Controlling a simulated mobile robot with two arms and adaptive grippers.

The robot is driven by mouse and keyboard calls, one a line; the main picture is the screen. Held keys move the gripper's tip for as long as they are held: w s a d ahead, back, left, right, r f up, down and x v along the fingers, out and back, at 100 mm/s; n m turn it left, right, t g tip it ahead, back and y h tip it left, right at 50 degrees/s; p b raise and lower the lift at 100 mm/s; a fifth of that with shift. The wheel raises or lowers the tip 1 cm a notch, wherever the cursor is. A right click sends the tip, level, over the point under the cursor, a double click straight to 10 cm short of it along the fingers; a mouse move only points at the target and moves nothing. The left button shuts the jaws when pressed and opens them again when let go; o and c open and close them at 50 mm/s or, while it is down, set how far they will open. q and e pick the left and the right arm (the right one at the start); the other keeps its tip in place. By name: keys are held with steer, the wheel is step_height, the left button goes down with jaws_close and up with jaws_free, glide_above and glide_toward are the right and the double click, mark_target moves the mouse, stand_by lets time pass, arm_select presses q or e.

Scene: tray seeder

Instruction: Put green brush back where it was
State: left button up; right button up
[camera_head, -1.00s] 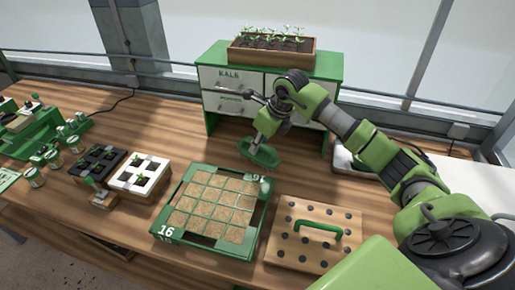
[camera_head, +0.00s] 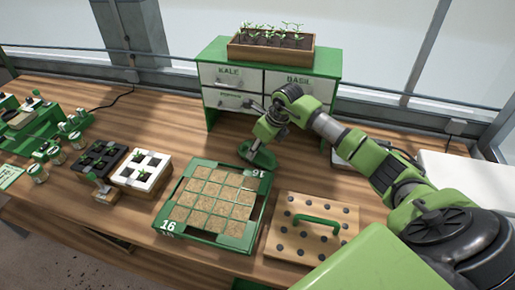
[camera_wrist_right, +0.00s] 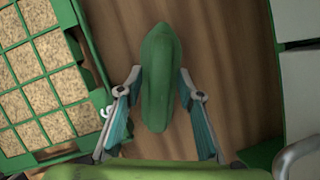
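The green brush (camera_head: 259,157) is just behind the far right corner of the seed tray (camera_head: 168,197), low over the wooden table; I cannot tell whether it touches the table. My right gripper (camera_head: 261,141) is above it with the fingers pointing down. In the right wrist view the brush's long green back (camera_wrist_right: 160,75) lies between the two fingertips (camera_wrist_right: 160,82), which appear to press its sides. The brush's underside is hidden. My left gripper is not in view.
The green cabinet (camera_head: 330,66) with labelled drawers stands behind the brush. A wooden board with a green handle (camera_head: 312,228) is at the front right. Seedling pots (camera_head: 142,170) stand left of the tray. Bare table lies between the tray and the cabinet.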

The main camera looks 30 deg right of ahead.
steer(key=shift+r, duration=0.2)
steer(key=shift+s+r, duration=0.1)
steer(key=shift+r, duration=0.2)
steer(key=b+v, duration=0.2)
steer(key=v, duration=0.9)
steer(key=shift+s+r, duration=0.15)
steer(key=shift+s, duration=0.05)
